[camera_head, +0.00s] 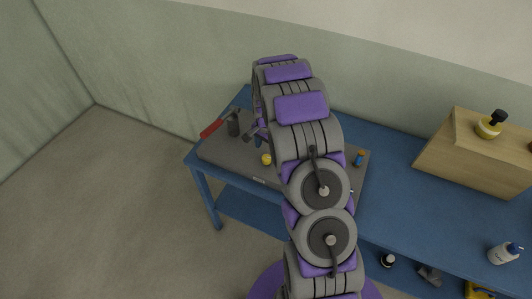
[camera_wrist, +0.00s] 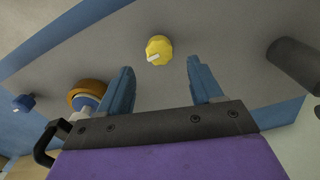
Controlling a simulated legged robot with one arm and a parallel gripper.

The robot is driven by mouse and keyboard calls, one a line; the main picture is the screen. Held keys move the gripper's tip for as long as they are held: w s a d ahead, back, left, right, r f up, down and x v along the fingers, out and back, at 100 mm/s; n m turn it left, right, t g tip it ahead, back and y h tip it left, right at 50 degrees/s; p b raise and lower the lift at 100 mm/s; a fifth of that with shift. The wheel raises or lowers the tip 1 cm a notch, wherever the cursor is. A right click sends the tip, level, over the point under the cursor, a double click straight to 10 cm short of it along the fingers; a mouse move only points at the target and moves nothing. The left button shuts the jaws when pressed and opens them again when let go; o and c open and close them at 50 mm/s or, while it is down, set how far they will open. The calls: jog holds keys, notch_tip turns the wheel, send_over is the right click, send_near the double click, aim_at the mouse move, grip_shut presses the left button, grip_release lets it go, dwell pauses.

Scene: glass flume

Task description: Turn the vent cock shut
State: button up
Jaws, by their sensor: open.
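I cannot tell for sure which fitting is the vent cock. A yellow scalloped knob (camera_wrist: 158,50) with a white pointer mark sits on the grey panel, just beyond my fingertips and between them in the wrist view. It also shows in the head view (camera_head: 266,158). A red handle (camera_head: 212,129) lies by a dark upright cylinder (camera_head: 233,124) at the panel's left; a dark cylinder also shows in the wrist view (camera_wrist: 295,65). My gripper (camera_wrist: 160,67) is open and empty, its blue fingers apart from the knob. My arm hides much of the panel in the head view.
An orange and blue fitting (camera_wrist: 88,98) and a small blue knob (camera_wrist: 22,103) stand left in the wrist view. The blue bench (camera_head: 388,190) carries a wooden box (camera_head: 470,155), with a yellow pump bottle (camera_head: 488,125) on it, and a white bottle (camera_head: 503,254). Bare bench lies between.

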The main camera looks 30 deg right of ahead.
aim_at(266, 157)
notch_tip(266, 157, up, 12)
jog(key=shift+f+p, duration=0.25)
jog(key=shift+p, duration=0.05)
jog(key=shift+d, duration=0.1)
